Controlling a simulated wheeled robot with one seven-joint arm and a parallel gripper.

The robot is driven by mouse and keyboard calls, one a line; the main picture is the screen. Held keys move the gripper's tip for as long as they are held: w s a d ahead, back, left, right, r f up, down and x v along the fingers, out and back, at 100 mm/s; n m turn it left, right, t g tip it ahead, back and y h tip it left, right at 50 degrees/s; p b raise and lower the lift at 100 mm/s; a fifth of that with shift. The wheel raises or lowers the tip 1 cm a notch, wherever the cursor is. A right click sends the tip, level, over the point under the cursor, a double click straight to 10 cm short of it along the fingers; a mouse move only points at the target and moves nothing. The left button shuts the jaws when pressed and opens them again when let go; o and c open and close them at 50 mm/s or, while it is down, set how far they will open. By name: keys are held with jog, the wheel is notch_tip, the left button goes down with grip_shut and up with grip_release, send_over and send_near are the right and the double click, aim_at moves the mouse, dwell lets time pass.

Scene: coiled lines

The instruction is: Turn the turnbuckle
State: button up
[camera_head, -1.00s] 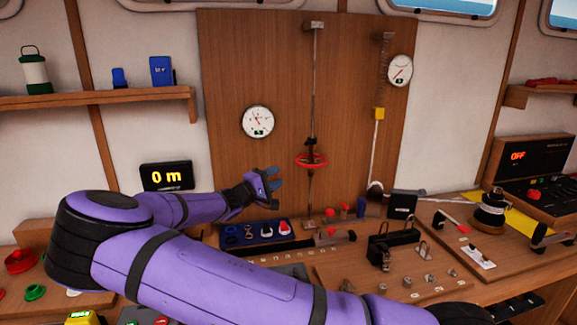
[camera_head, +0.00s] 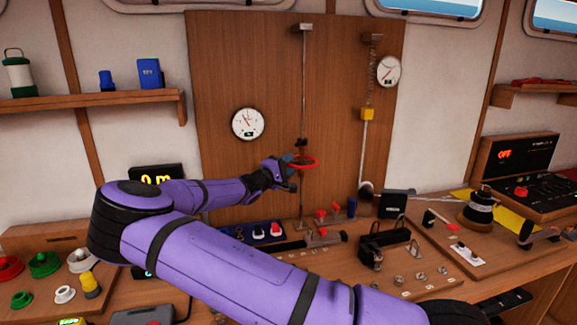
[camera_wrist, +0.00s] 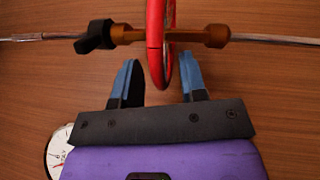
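The turnbuckle is a brass-coloured body (camera_wrist: 190,36) with a red ring handle (camera_wrist: 156,45), set in a thin line on the wooden panel. In the head view its red ring (camera_head: 305,162) sits on the vertical line at mid-panel. My gripper (camera_wrist: 160,78) is open, with one blue-padded finger on each side of the red ring's near edge. The ring's edge shows in the gap between the fingers, apart from both pads. In the head view my gripper (camera_head: 290,165) is at the ring's left, and its fingers are partly hidden there.
A round gauge (camera_head: 248,124) is on the panel to the left. A second line with a spring and yellow block (camera_head: 367,114) hangs to the right, beside another gauge (camera_head: 388,72). Below is a bench with a blue tray (camera_head: 262,232) and several fittings.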

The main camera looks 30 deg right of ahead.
grip_shut()
jog(key=shift+w, duration=0.1)
jog(key=m+g, duration=0.1)
jog(key=w+m+g, duration=0.1)
jog(key=g, duration=0.1)
jog(key=shift+d+h, duration=0.15)
jog(key=shift+h, duration=0.15)
jog(key=shift+w+d+m+g, duration=0.1)
jog(key=shift+w+m+g, duration=0.1)
jog(key=shift+m+g, duration=0.75)
jog(key=shift+w+d+m+g, duration=0.15)
jog(key=shift+m+g, duration=0.2)
jog(key=shift+g, duration=1.2)
jog(key=shift+a, duration=0.1)
grip_release()
jog(key=shift+a, duration=0.15)
